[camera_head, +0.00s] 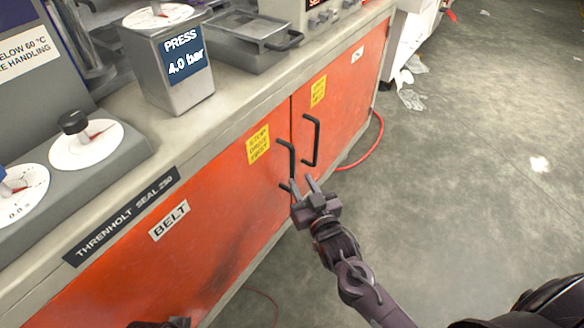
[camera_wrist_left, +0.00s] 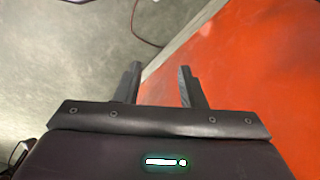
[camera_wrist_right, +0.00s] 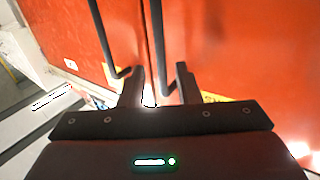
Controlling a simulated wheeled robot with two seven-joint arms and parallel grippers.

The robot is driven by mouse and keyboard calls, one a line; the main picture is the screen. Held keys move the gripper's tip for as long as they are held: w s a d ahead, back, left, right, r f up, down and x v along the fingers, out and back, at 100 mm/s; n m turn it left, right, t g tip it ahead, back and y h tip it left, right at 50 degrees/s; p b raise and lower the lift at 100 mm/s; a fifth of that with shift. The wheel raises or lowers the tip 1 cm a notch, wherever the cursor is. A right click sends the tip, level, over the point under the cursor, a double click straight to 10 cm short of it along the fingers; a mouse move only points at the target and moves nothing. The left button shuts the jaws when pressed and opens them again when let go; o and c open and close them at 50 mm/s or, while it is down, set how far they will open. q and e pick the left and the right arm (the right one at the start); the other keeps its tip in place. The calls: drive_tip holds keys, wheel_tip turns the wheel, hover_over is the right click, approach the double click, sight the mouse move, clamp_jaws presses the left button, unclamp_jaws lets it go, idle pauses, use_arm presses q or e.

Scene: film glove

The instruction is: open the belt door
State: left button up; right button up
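The belt door (camera_head: 200,240) is an orange panel labelled BELT, and it looks closed. Its black bar handle (camera_head: 291,160) is near its right edge; the same handle shows in the right wrist view (camera_wrist_right: 160,45). My right gripper (camera_head: 305,183) is at the lower end of this handle. In the right wrist view its fingers (camera_wrist_right: 161,85) are apart, with the handle end lined up between them; I cannot tell whether they touch it. My left gripper (camera_wrist_left: 158,82) is open and empty, with orange panel and floor beyond it. Only a dark bit shows at the head view's bottom edge.
A second orange door (camera_head: 345,90) with its own black handle (camera_head: 311,140) adjoins on the right. Above are the worktop (camera_head: 225,108), a grey press box (camera_head: 165,70) and a metal tray (camera_head: 240,40). A red hose (camera_head: 368,152) lies beside the cabinet. Floor on the right is mostly clear.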

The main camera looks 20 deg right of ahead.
sight(293, 169)
drive_tip(key=w, duration=0.4)
drive_tip(key=w+b, duration=0.1)
drive_tip(key=w, duration=0.2)
drive_tip(key=shift+a, duration=0.3)
clamp_jaws()
